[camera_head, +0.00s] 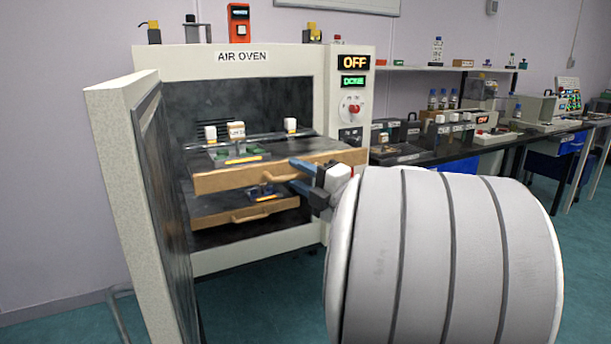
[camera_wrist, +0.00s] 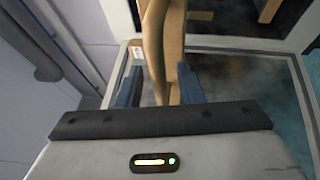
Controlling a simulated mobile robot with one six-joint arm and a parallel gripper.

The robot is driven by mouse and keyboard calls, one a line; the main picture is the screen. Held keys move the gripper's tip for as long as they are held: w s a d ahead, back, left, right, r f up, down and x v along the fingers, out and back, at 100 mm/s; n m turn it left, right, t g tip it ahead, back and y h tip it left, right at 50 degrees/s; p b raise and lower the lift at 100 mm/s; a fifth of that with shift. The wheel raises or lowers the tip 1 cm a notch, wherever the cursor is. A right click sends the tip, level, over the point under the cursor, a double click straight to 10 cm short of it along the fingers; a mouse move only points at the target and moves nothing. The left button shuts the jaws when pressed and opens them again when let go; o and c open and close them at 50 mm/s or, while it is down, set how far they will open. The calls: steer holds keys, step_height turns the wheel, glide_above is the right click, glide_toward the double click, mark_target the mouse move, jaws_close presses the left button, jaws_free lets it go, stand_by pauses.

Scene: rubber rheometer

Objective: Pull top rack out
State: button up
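The air oven (camera_head: 245,66) stands open. Its top rack (camera_head: 215,183) has a tan wooden front with a handle (camera_head: 262,184), and the front sticks out further than the lower rack (camera_head: 213,220). White-capped items and a green tray stand on the top rack. My gripper (camera_head: 301,177) is at the right part of the top rack's front, fingers pointing at it. In the wrist view, my gripper's blue fingers (camera_wrist: 159,88) are apart, with the handle (camera_wrist: 174,75) between them, closer to the right finger. Contact is unclear.
The oven door (camera_head: 118,160) is swung open on the left, close to the racks. The oven's panel (camera_head: 353,95) shows OFF and DONE. A black bench (camera_head: 470,150) with instruments and bottles runs along the right wall. Teal floor lies below the oven.

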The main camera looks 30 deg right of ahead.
steer(key=p+v, duration=0.1)
steer(key=v, duration=0.6)
steer(key=shift+s, duration=0.35)
steer(key=shift+d+f, duration=0.1)
steer(key=shift+d, duration=0.05)
